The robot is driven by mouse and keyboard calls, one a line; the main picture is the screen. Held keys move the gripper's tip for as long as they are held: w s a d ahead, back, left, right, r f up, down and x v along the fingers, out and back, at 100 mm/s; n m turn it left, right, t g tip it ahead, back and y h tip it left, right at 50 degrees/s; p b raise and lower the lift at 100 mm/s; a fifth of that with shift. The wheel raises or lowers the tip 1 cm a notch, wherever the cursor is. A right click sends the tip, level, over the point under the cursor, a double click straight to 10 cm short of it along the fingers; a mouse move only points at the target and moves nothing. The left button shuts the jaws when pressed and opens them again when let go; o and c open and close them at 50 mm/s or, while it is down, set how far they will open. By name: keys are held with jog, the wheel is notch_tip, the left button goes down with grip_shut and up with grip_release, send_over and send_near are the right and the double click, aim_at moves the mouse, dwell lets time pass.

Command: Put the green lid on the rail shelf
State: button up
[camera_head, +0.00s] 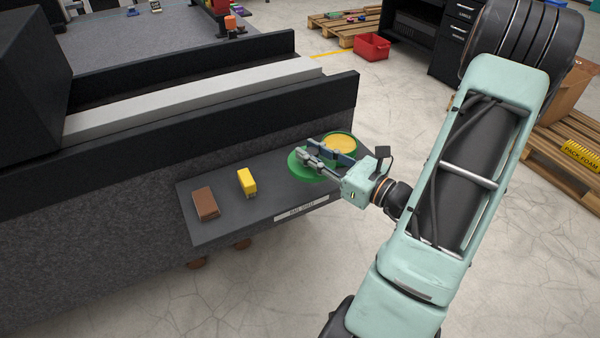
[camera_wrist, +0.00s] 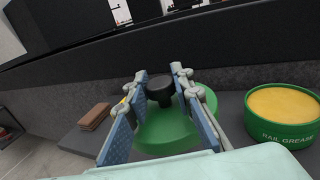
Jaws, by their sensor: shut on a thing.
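The green lid (camera_head: 299,170) is a round disc with a black knob, over the right part of the dark rail shelf (camera_head: 240,212). My gripper (camera_head: 308,154) reaches in from the right and is shut on the lid. In the wrist view the lid (camera_wrist: 168,137) lies between and below the fingers, with its black knob (camera_wrist: 160,88) between the fingertips. I cannot tell whether the lid touches the shelf or hangs just above it. The fingers and wrist hide part of the lid in the head view.
An open green rail grease tin (camera_head: 341,143) with yellow contents stands just right of the lid. A yellow block (camera_head: 246,182) and a brown block (camera_head: 205,204) sit further left on the shelf. The black rail edge (camera_head: 250,121) rises behind. Bare shelf shows between the yellow block and lid.

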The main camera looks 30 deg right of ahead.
jog(key=w+f+b, duration=0.1)
jog(key=w+f, duration=0.1)
jog(key=w+f+b, duration=0.1)
jog(key=w+f, duration=0.1)
jog(key=f, duration=0.1)
jog(key=shift+w+f, duration=0.15)
jog(key=shift+c, duration=0.2)
jog(key=shift+w+f+b, duration=0.2)
jog(key=shift+f+b, duration=0.15)
jog(key=shift+f, duration=0.6)
jog(key=shift+w+f+b, duration=0.15)
jog(key=shift+f+b, duration=0.15)
jog(key=shift+f, duration=0.6)
jog(key=shift+f, duration=0.2)
jog(key=o, duration=1.1)
jog(key=shift+c, duration=0.2)
jog(key=shift+r, duration=0.1)
jog(key=shift+s+d+r, duration=0.1)
jog(key=shift+r, duration=0.05)
jog(key=p+v, duration=0.2)
jog(key=v, duration=0.9)
jog(key=shift+s+d+p, duration=0.15)
jog(key=shift+s+p, duration=0.2)
jog(key=shift+p, duration=0.05)
